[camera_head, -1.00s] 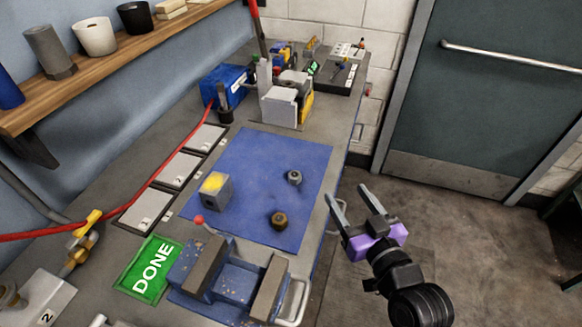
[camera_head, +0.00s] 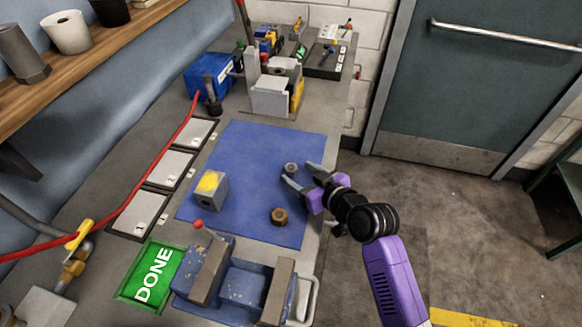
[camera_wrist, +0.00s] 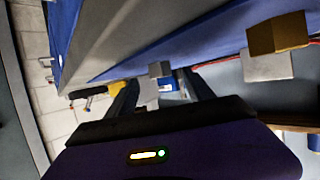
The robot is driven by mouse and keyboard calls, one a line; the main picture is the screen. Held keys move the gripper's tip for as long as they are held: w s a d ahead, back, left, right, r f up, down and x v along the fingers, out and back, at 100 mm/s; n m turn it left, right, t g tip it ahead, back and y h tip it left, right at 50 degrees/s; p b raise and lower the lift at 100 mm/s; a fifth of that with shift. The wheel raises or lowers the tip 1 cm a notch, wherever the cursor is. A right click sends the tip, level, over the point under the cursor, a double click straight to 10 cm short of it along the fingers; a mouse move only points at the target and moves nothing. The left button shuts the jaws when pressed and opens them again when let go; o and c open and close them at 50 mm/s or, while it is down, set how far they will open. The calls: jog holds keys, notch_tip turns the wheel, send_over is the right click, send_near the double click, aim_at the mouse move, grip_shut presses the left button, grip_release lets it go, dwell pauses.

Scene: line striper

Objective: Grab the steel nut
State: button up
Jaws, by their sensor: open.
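The steel nut (camera_head: 290,169) is a small grey nut on the blue mat (camera_head: 265,150), near the mat's right side. My gripper (camera_head: 297,174) is open and comes in from the right, its fingertips close around the nut. In the wrist view a small grey piece (camera_wrist: 160,69), likely the nut, shows between and just beyond the open fingers (camera_wrist: 158,90). I cannot tell whether a finger touches it. A brass-coloured nut (camera_head: 279,216) lies nearer on the mat, apart from the gripper.
A grey block with a yellow top (camera_head: 210,190) stands on the mat's left. A blue vise (camera_head: 230,283) stands in front, beside a green DONE plate (camera_head: 150,277). Numbered plates (camera_head: 168,170) line the left. A grey machine (camera_head: 275,92) stands behind the mat.

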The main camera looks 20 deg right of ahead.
aim_at(291, 170)
jog(key=shift+x, duration=1.5)
grip_shut()
jog(key=shift+r, duration=0.15)
